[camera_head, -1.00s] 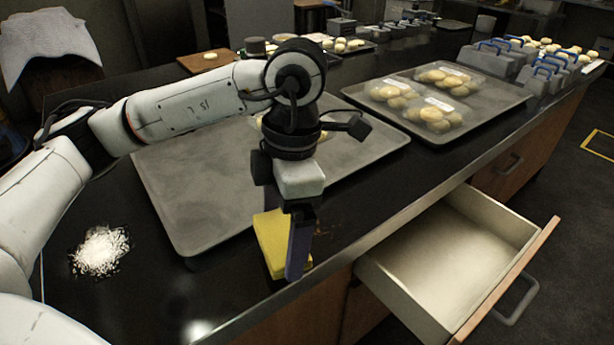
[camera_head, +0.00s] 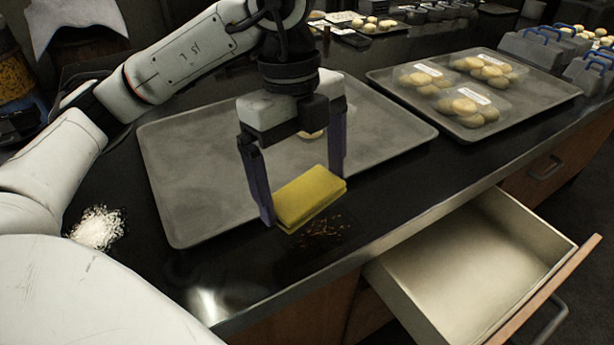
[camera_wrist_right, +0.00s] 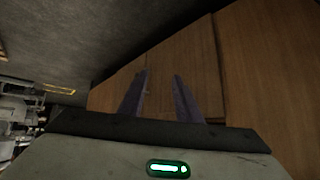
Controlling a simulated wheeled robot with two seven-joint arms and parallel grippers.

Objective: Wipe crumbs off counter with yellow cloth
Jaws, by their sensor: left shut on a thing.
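The folded yellow cloth (camera_head: 309,197) is at the front edge of the big tray, just behind the brown crumbs (camera_head: 325,229) on the black counter (camera_head: 255,265). My left gripper (camera_head: 300,195) is shut on the cloth, its two purple fingers at the cloth's ends. Whether the cloth touches the counter is hard to tell. In the right wrist view, my right gripper (camera_wrist_right: 158,92) has its fingers apart with nothing between them, facing wooden cabinet fronts (camera_wrist_right: 180,65).
A large grey tray (camera_head: 205,165) lies behind the cloth. A pile of white flakes (camera_head: 97,228) is at the left. A drawer (camera_head: 470,265) stands open below the counter's front edge. Another tray (camera_head: 545,92) holds bagged buns (camera_head: 470,108) at the right.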

